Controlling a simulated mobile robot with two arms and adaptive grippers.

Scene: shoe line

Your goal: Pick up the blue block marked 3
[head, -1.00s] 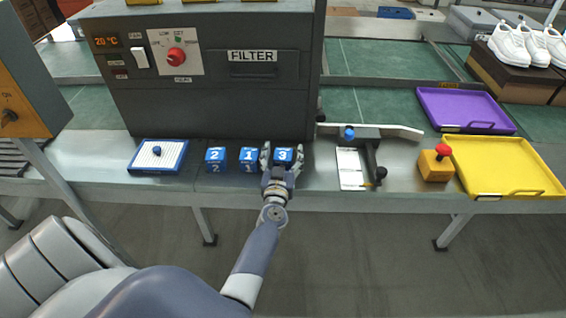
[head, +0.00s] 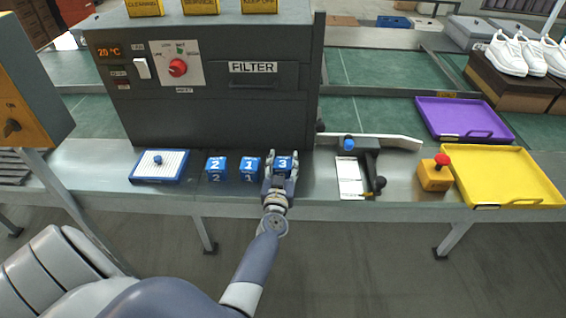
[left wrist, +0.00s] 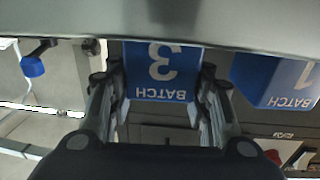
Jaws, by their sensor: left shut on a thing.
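The blue block marked 3 (head: 283,165) is at the right end of a row of three blue blocks on the grey table. My left gripper (head: 281,172) is shut on it, with a finger on each side. In the left wrist view the block (left wrist: 162,72) shows upside down with a white 3 and "BATCH", between the two fingers (left wrist: 160,105). I cannot tell whether the block is clear of the table. My right gripper is not in view.
The block marked 1 (head: 250,168) stands close to the left of my gripper, and the block marked 2 (head: 216,168) beyond it. The grey filter machine (head: 215,100) rises behind. A clamp-like fixture (head: 368,165) stands to the right, then a red-button box (head: 435,173) and yellow tray (head: 505,175).

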